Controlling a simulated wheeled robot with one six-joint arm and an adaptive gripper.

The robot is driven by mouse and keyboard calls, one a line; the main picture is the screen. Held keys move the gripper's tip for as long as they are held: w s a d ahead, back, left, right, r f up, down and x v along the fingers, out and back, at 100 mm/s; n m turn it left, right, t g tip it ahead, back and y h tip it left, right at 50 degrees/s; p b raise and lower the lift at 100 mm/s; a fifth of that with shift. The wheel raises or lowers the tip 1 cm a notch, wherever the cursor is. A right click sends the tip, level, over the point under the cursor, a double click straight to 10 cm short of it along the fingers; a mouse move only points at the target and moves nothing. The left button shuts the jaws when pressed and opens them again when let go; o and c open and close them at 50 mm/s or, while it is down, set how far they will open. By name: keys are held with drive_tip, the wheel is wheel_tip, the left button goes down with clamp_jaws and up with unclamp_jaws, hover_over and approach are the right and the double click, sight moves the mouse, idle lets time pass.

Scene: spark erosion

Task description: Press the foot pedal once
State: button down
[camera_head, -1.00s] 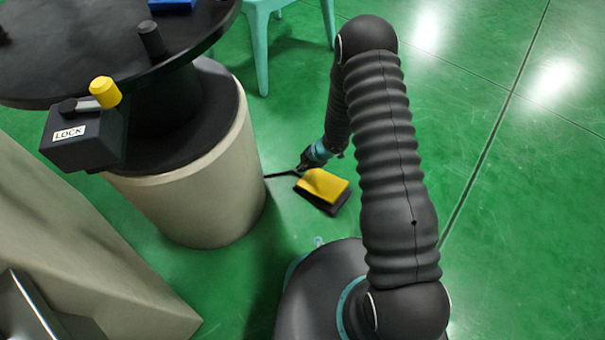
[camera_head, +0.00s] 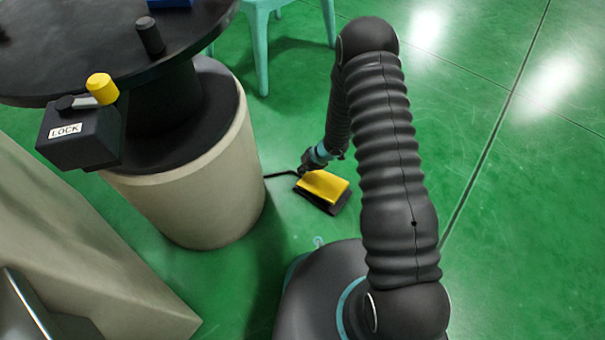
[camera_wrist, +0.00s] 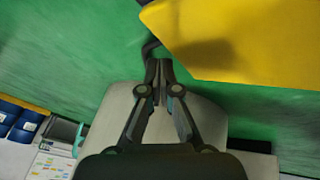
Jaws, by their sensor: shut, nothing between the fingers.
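The foot pedal has a yellow top plate (camera_head: 324,185) on a black base (camera_head: 329,208). It lies on the green floor, right of the pale round pedestal. My gripper (camera_head: 304,168) is at the pedal's far left edge in the head view, pointing down. Its fingers are shut and empty. In the wrist view, my gripper (camera_wrist: 159,65) shows its closed fingertips just below and left of the yellow plate (camera_wrist: 240,40), which fills the upper right. I cannot tell whether the fingertips touch the plate.
A dark cable (camera_head: 281,174) runs from the pedestal (camera_head: 190,205) to the pedal. A black round table (camera_head: 60,50) overhangs the pedestal, with a LOCK box (camera_head: 80,140) at its edge. A teal stool (camera_head: 262,50) stands behind. Floor to the right is clear.

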sight(306, 176)
drive_tip(key=shift+s+d+f+b, duration=0.2)
drive_tip(key=shift+f+b, duration=0.1)
drive_tip(key=shift+f, duration=0.15)
drive_tip(key=shift+s+d+f+b, duration=0.15)
drive_tip(key=shift+f+b, duration=0.1)
drive_tip(key=shift+f, duration=0.2)
drive_tip(key=shift+s+d+f+b, duration=0.2)
drive_tip(key=shift+f+b, duration=0.1)
drive_tip(key=shift+f, duration=0.15)
idle(1.1)
idle(0.5)
drive_tip(key=shift+w+r+p, duration=0.1)
drive_tip(key=shift+r+p, duration=0.9)
drive_tip(key=shift+r, duration=0.05)
drive_tip(key=shift+w+a+r, duration=0.1)
drive_tip(key=shift+a+r, duration=0.2)
drive_tip(key=shift+a, duration=0.05)
drive_tip(key=r+p, duration=0.1)
drive_tip(key=a+r+p, duration=0.1)
drive_tip(key=r+p, duration=0.1)
drive_tip(key=w+r+p, duration=0.1)
drive_tip(key=r+p, duration=0.1)
drive_tip(key=shift+w+a, duration=0.1)
drive_tip(key=shift+a, duration=0.1)
drive_tip(key=shift+f, duration=0.1)
